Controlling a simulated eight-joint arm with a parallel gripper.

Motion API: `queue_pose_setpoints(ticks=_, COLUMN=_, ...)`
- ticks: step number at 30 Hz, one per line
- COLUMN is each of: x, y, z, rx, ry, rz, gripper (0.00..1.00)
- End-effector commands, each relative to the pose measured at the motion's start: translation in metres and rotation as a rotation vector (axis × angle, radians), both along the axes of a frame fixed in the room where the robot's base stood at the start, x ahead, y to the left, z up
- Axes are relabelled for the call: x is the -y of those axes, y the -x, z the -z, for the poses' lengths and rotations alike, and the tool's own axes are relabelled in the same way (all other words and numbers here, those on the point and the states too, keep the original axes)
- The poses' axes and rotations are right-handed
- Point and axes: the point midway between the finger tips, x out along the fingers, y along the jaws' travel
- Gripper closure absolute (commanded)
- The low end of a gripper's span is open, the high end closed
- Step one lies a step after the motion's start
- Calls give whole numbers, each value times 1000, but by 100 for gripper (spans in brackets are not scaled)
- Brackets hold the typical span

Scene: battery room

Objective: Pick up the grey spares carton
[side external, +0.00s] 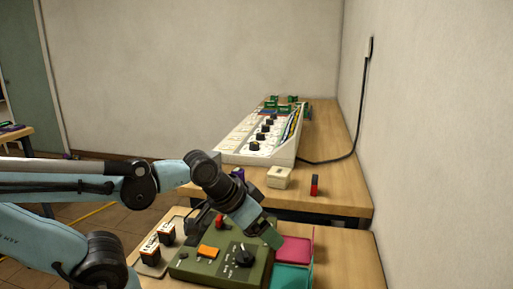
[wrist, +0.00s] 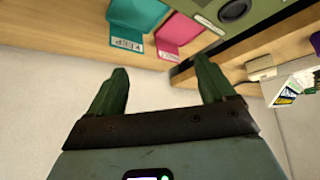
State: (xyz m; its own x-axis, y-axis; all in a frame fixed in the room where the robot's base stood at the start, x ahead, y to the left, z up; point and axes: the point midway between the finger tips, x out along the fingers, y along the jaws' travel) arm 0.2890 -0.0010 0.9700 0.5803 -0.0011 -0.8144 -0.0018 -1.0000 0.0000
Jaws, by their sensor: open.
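No carton that is plainly grey shows in either view. A small pale, off-white box (side external: 279,177) sits near the front edge of the back bench; I cannot tell whether it is the spares carton. It also shows at the right of the wrist view (wrist: 262,68), beyond the fingers. My gripper (side external: 271,239) is over the front bench, beside the green control box and close to the pink bin. In the wrist view its two green fingers (wrist: 160,65) are spread apart with nothing between them.
The front bench holds the green control box (side external: 196,265), a pink bin (side external: 294,250), a teal bin (side external: 291,276) and black-and-white blocks (side external: 150,250). A red-and-black item (side external: 315,185) stands right of the pale box. A white rack (side external: 235,147) fills the back bench's left.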

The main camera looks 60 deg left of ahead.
Motion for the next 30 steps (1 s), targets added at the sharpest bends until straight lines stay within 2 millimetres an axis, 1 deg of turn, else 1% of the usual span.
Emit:
queue_pose_setpoints(ticks=5, x=-2, y=-2, z=-1, rx=3, ry=2, rz=-5, gripper=17)
queue_pose_setpoints(ticks=8, x=-11, y=-11, z=-4, rx=18, ry=12, rz=-23, gripper=17)
queue_pose_setpoints(ticks=11, x=-31, y=-28, z=-9, rx=50, ry=30, rz=-60, gripper=17)
queue_pose_setpoints(ticks=14, x=-63, y=-51, z=-16, rx=103, ry=46, rz=-110, gripper=17)
queue_pose_setpoints(ticks=17, x=-103, y=-70, z=-21, rx=165, ry=52, rz=-164, gripper=17)
queue_pose_setpoints(ticks=18, x=-121, y=-76, z=-22, rx=191, ry=51, rz=-189, gripper=17)
queue_pose_setpoints(ticks=20, x=-149, y=-83, z=-23, rx=231, ry=46, rz=-226, gripper=17)
queue_pose_setpoints(ticks=21, x=-170, y=-87, z=-24, rx=259, ry=39, rz=-252, gripper=17)
queue_pose_setpoints(ticks=23, x=-201, y=-89, z=-24, rx=300, ry=27, rz=-294, gripper=17)
queue_pose_setpoints(ticks=24, x=-223, y=-89, z=-24, rx=327, ry=14, rz=-323, gripper=17)
queue_pose_setpoints(ticks=26, x=-257, y=-86, z=-23, rx=368, ry=-7, rz=-369, gripper=17)
queue_pose_setpoints(ticks=27, x=-280, y=-82, z=-21, rx=393, ry=-23, rz=-400, gripper=17)
queue_pose_setpoints(ticks=29, x=-313, y=-73, z=-19, rx=430, ry=-51, rz=-447, gripper=17)
queue_pose_setpoints(ticks=30, x=-333, y=-66, z=-17, rx=452, ry=-69, rz=-476, gripper=17)
